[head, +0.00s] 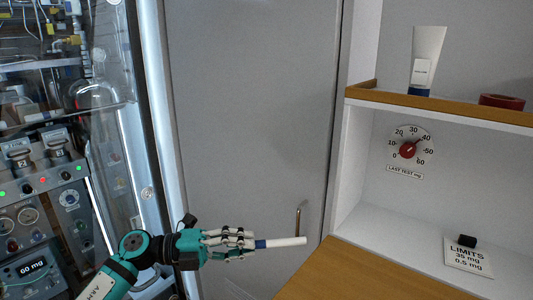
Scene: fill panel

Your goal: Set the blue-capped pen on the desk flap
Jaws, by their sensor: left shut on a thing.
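A white pen with a blue part (286,242) shows in the head view at the bottom centre, nearly level, its white end pointing right. My left gripper (247,243) is shut on the pen near its blue part, and the fingers hide the rest of it. The desk flap (365,277) is the bare wooden surface at the bottom right. The pen's free end is in the picture just left of the flap's upper left corner. I cannot tell the pen's height over the flap. My right gripper is not in view.
A shelf (455,108) above the flap holds a white tube (427,62) and a red ring-like object (502,102). A dial (410,147) is on the back wall. A limits card (467,256) with a black block (467,240) lies in the niche. A grey door (250,120) stands behind.

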